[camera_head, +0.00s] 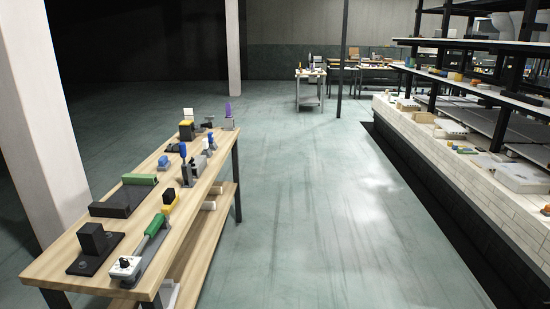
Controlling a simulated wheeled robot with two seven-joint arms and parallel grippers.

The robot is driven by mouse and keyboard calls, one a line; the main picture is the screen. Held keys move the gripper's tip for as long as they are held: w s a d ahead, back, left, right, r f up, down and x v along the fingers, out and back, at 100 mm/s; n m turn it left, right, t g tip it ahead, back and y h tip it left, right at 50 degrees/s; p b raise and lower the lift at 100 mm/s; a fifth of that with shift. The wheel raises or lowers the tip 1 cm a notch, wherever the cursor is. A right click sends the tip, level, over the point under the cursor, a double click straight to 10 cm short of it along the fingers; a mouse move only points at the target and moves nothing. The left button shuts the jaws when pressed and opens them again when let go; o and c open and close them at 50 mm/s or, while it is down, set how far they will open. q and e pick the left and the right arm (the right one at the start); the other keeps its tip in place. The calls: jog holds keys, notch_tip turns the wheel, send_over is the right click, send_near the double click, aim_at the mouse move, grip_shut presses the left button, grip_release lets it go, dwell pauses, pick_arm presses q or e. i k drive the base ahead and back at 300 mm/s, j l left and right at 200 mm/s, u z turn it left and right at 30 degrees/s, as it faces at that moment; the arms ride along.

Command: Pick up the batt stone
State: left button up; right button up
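I cannot tell for sure which object is the batt stone. On the wooden workbench (180,235) at left lie several block-like items. A dark flat slab (118,203) lies near the left edge, with a green-topped grey piece (140,179) just behind it. A black upright block (92,240) stands on a dark plate at the near end. A black and yellow block (169,199) lies right of the slab. Neither of my grippers shows in the head view.
A long green-handled tool (156,226) with a pale dialled box (125,267) lies along the bench's right edge. Clamp-like tools stand farther back. Open floor (310,220) separates the bench from the white brick kiln car (455,160) at right. A pale pillar (45,110) rises behind the bench.

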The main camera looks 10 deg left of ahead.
aim_at(164, 164)
jog(key=i+z, duration=0.3)
jog(key=i, duration=1)
jog(key=i+l+u, duration=0.15)
jog(key=i+u, duration=0.25)
jog(key=i+l+u, duration=1.25)
jog(key=l+u, duration=0.25)
jog(key=l, duration=0.2)
jog(key=i+l+u, duration=0.1)
jog(key=l+u, duration=0.25)
jog(key=l, duration=0.2)
